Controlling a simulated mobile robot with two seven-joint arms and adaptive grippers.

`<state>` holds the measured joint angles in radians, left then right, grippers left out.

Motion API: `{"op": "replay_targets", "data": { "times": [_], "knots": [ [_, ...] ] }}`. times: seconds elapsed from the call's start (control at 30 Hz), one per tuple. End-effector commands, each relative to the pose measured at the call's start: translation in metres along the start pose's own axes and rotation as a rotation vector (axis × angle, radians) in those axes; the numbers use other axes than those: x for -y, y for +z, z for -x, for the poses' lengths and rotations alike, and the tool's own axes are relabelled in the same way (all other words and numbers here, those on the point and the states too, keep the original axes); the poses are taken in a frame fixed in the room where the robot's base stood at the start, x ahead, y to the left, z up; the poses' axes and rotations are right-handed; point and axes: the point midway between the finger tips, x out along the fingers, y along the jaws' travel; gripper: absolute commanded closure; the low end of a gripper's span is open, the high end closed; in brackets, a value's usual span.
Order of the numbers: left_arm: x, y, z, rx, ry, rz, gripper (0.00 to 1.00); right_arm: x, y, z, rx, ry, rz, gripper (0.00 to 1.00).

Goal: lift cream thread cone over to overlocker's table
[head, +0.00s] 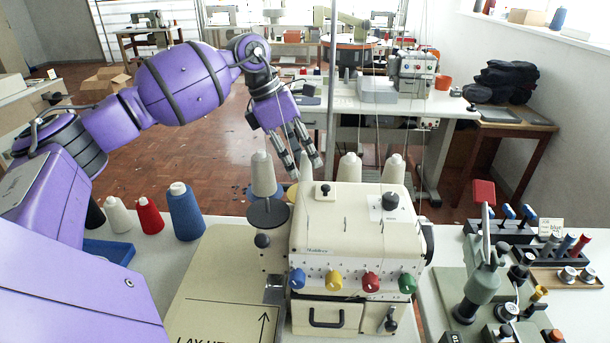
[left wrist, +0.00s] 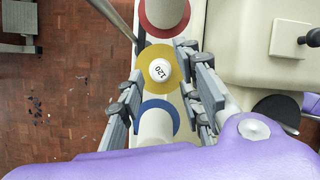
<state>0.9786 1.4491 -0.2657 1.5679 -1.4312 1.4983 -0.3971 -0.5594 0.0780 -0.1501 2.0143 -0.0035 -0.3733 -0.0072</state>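My left gripper (head: 306,168) reaches down from the upper left behind the cream overlocker (head: 355,235), with its fingers apart. In the left wrist view the open gripper (left wrist: 165,95) has fingers on either side of a cream thread cone (left wrist: 160,70) marked 120, on a yellow disc. No finger clearly touches it. Cream cones on a red disc (left wrist: 152,28) and a blue disc (left wrist: 174,112) stand beside it in a row. In the head view several cream cones, such as this one (head: 349,167), stand behind the overlocker. My right gripper is not in view.
Blue (head: 185,213), red (head: 150,216) and cream (head: 118,215) cones stand at the left of the table. A tan board (head: 215,280) lies left of the overlocker. A green device (head: 478,285) and a spool rack stand at the right. A thin upright pole rises behind the overlocker.

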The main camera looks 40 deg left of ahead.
Motion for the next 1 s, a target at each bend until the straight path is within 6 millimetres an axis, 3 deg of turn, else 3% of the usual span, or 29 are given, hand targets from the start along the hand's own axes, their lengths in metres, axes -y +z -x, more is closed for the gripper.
{"op": "replay_targets", "data": {
  "times": [0.1, 0.23, 0.37, 0.57, 0.87, 1.0],
  "knots": [
    [0.001, 0.001, -0.017, 0.002, -0.001, -0.001, 0.67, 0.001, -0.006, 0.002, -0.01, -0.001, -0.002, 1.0],
    [0.0, 0.0, -0.024, 0.002, 0.001, -0.001, 0.67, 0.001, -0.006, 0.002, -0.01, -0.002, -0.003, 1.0],
    [0.0, 0.0, -0.024, 0.001, 0.001, 0.0, 0.67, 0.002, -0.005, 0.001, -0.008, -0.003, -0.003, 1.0],
    [0.0, 0.0, -0.024, 0.001, 0.001, 0.0, 0.9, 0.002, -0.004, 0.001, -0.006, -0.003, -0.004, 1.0],
    [0.0, 0.0, -0.024, 0.001, 0.0, 0.0, 0.91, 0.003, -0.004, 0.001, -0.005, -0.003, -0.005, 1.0],
    [0.001, 0.005, -0.012, 0.002, 0.002, -0.002, 0.91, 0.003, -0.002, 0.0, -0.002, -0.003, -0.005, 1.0]
  ]
}}
